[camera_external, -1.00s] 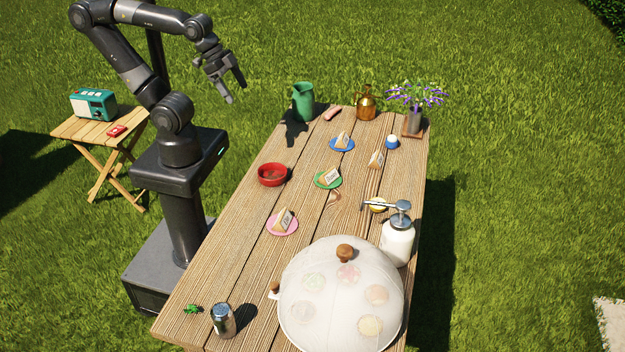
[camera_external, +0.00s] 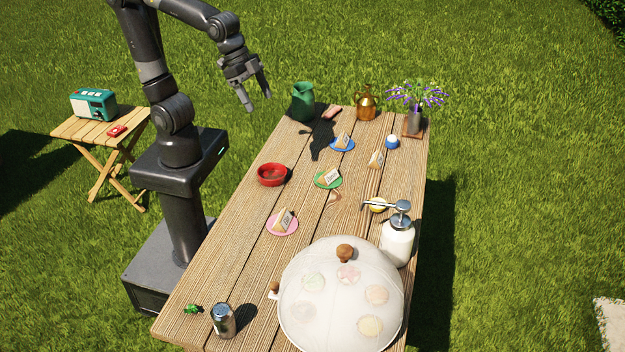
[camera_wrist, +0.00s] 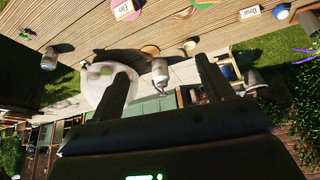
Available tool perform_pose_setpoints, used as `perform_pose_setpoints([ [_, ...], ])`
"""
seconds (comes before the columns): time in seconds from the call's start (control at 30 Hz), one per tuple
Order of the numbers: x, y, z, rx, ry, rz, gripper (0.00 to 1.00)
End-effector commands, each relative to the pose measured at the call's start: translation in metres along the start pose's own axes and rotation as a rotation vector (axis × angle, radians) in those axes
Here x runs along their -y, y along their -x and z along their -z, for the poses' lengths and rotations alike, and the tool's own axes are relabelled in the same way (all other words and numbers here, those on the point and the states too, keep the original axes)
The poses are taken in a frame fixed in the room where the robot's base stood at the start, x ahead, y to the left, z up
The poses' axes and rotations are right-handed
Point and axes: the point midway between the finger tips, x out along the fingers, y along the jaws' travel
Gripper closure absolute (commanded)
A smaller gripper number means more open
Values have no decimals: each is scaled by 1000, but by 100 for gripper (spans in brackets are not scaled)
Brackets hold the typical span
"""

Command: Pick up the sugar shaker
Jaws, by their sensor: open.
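The sugar shaker, which I take to be the silver cylinder (camera_external: 223,321), stands upright near the table's front left corner. In the wrist view, a small pale cylinder at the left (camera_wrist: 48,60) looks like the same shaker. My gripper (camera_external: 258,102) is open and empty, high up near the far left edge of the table. It is well apart from the shaker, which stands at the opposite end.
A mesh dome (camera_external: 340,300) stands right of the shaker, with a white pump bottle (camera_external: 397,243) behind it. A small green item (camera_external: 193,309) lies left of the shaker. A red bowl (camera_external: 272,174), plates with cards, and a green pitcher (camera_external: 303,102) stand farther back.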

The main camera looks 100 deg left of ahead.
Motion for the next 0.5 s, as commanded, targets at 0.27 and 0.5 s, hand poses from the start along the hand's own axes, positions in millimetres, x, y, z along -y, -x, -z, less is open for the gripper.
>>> perform_pose_setpoints([
  [0.27, -89, -49, 72, 26, -140, -68, 27],
  [0.5, -189, -100, 107, 43, -257, -122, 27],
])
